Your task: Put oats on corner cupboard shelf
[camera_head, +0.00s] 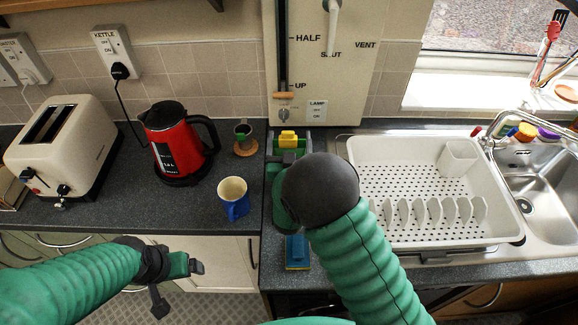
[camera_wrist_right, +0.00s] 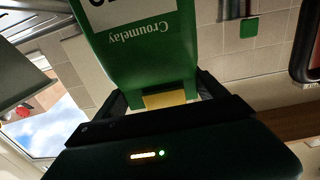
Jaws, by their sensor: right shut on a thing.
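A green box with a white upper panel and the upside-down word "Croumelay" (camera_wrist_right: 140,50) fills the middle of the right wrist view; I take it as the oats. My right gripper (camera_wrist_right: 160,100) is shut on its near end, with a yellow patch between the fingers. In the head view, green and yellow parts of the box (camera_head: 290,143) show beyond my right wrist, which hides the rest. My left gripper (camera_head: 178,284) is open and empty, low at the left in front of the cupboard doors. The corner cupboard shelf cannot be made out for certain.
A toaster (camera_head: 62,148), red kettle (camera_head: 178,142), blue mug (camera_head: 233,198) and small dark cup (camera_head: 243,133) stand on the left worktop. A white dish rack (camera_head: 400,175) and sink (camera_head: 540,185) are at right. A blue and yellow sponge-like block (camera_head: 297,252) lies near the front edge.

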